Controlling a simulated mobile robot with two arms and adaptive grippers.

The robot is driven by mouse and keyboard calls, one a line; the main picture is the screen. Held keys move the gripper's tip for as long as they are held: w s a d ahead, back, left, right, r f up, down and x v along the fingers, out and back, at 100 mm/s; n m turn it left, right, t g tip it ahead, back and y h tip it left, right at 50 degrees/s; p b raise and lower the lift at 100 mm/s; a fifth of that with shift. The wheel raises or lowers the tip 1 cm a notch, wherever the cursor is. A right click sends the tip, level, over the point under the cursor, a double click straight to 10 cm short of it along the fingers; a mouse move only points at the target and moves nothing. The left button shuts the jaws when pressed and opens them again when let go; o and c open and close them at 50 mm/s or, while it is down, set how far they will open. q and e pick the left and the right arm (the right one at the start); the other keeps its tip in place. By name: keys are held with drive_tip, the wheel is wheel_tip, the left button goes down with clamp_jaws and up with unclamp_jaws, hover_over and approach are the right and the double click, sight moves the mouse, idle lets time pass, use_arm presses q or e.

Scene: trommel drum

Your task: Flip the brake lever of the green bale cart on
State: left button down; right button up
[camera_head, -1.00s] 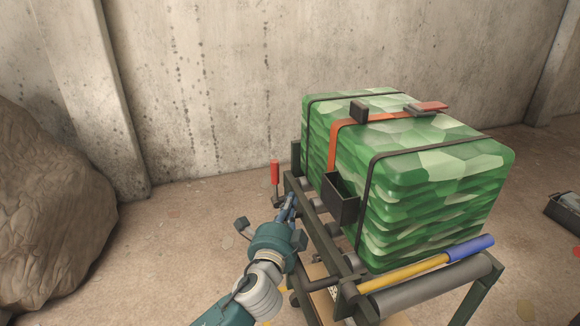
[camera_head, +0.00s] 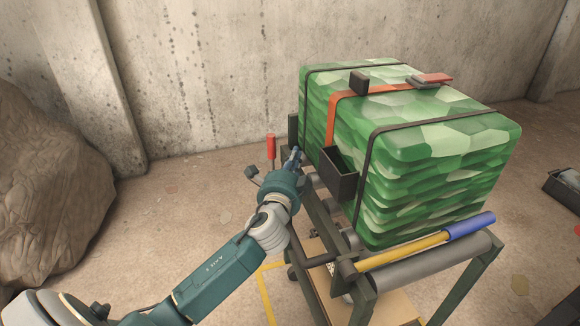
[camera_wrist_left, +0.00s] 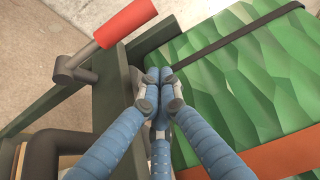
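The green bale (camera_head: 440,125) sits strapped on the dark-framed roller cart (camera_head: 318,240). The brake lever, with an upright red handle (camera_head: 271,146), stands at the cart's far left corner. In the left wrist view the red handle (camera_wrist_left: 125,22) lies at upper left on a dark pivot. My left gripper (camera_head: 297,155) is just right of the lever, between it and the bale, apart from the handle. In the left wrist view its blue fingers (camera_wrist_left: 159,76) meet at the tips over the cart frame, with nothing seen between them. My right gripper is out of view.
A black open box (camera_head: 340,174) hangs on the cart's side close to my left gripper. A yellow bar with a blue grip (camera_head: 470,224) lies along the near end. A large rock (camera_head: 45,200) stands at left, with a concrete wall (camera_head: 220,80) behind.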

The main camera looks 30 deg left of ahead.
sight(272, 156)
use_arm(q)
drive_tip(key=x, duration=0.3)
drive_tip(key=shift+w+a, duration=0.1)
drive_tip(key=shift+w, duration=0.1)
drive_tip(key=s+a, duration=0.2)
drive_tip(key=a, duration=0.1)
drive_tip(key=shift+s, duration=0.4)
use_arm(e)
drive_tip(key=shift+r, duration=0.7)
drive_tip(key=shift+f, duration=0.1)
